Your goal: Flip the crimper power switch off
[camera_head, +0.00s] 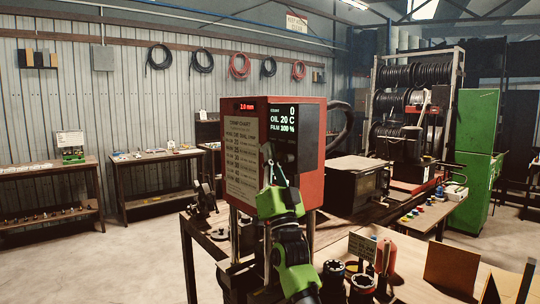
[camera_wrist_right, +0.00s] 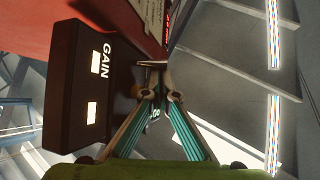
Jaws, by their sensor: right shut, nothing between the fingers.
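The crimper (camera_head: 313,165) is a red box on metal posts at the middle of the head view. Its front carries a printed crimp chart (camera_head: 240,150), a red readout and a dark display panel (camera_head: 282,112) reading OIL 20 C. My right gripper (camera_head: 268,150) is shut and empty, pointing up in front of the crimper's face below the display. In the right wrist view, my closed fingertips (camera_wrist_right: 152,65) are beside a black box (camera_wrist_right: 75,85) lettered "GAIN" on the red body (camera_wrist_right: 95,25). I cannot pick out the power switch; contact is unclear. My left gripper is out of view.
A workbench (camera_head: 405,262) with dark round dies, a red bottle-like object and brown boards is at the front right. A green cabinet (camera_head: 478,130) and a hose-reel rack stand behind. Side tables (camera_head: 157,157) line the left wall. Floor at left is clear.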

